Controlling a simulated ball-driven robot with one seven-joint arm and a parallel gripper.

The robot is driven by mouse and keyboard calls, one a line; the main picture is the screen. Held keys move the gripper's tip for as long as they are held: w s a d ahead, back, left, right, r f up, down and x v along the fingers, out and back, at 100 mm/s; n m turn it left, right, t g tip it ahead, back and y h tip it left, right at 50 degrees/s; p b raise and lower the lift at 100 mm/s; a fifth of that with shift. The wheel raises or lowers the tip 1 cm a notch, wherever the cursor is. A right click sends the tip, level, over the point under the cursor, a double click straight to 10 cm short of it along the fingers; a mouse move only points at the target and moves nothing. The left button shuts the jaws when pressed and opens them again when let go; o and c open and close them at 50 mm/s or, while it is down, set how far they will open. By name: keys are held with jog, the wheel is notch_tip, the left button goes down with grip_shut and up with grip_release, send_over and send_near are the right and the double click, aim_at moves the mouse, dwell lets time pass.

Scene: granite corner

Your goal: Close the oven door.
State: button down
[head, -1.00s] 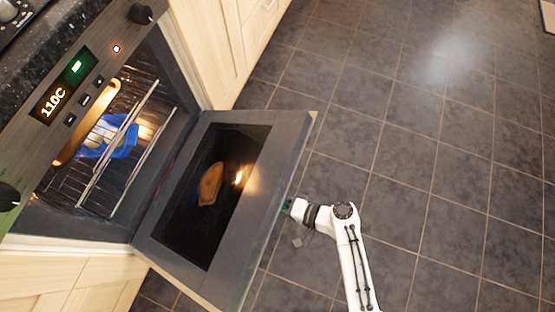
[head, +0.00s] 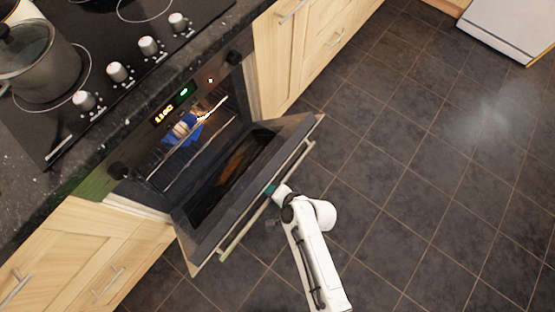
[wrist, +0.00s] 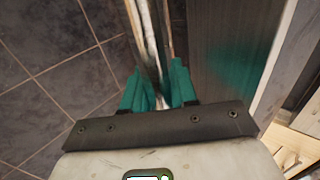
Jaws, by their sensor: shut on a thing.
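The oven door (head: 290,135) is hinged at its bottom edge and stands partly open, tilted up and outward from the oven (head: 165,140). Its dark glass inner face shows a reflection. A long pale handle (head: 240,225) runs along the door's outer side. My gripper (head: 271,191) is at the handle near the middle of its length. In the wrist view, the green fingers of my gripper (wrist: 158,85) are shut around the handle bar (wrist: 147,40), with the door's outer face (wrist: 220,50) to the right. The exact finger contact is partly hidden.
A blue dish (head: 186,132) sits on the rack inside the oven. A cooktop with a pot (head: 42,70) and knobs (head: 148,46) is above. Wooden cabinets (head: 95,250) flank the oven. Tiled floor (head: 400,170) in front is clear.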

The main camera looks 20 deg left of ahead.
aim_at(245, 172)
jog(key=w+a+r+h+p, duration=0.1)
jog(key=a+r, duration=0.1)
jog(key=a, duration=0.1)
jog(key=w+a+r+h+p, duration=0.1)
jog(key=a+r, duration=0.1)
jog(key=a, duration=0.1)
jog(key=w+a+r+g+p, duration=0.1)
jog(key=a+r, duration=0.2)
jog(key=shift+w+a+h, duration=0.1)
jog(key=shift+w+h, duration=0.1)
jog(key=shift+h, duration=0.2)
jog(key=w+a+r+h+b, duration=0.1)
jog(key=w+a+r+b, duration=0.1)
jog(key=a+b, duration=0.2)
jog(key=w+a+r+g+h+b, duration=0.1)
jog(key=w+a+r+b, duration=0.1)
jog(key=a, duration=0.7)
jog(key=shift+w+h+b, duration=0.3)
jog(key=shift+h+b, duration=0.1)
jog(key=shift+b, duration=0.45)
jog(key=shift+a+r, duration=0.1)
jog(key=c, duration=1)
grip_release()
jog(key=shift+a, duration=0.15)
jog(key=shift+o, duration=0.2)
jog(key=shift+r, duration=0.1)
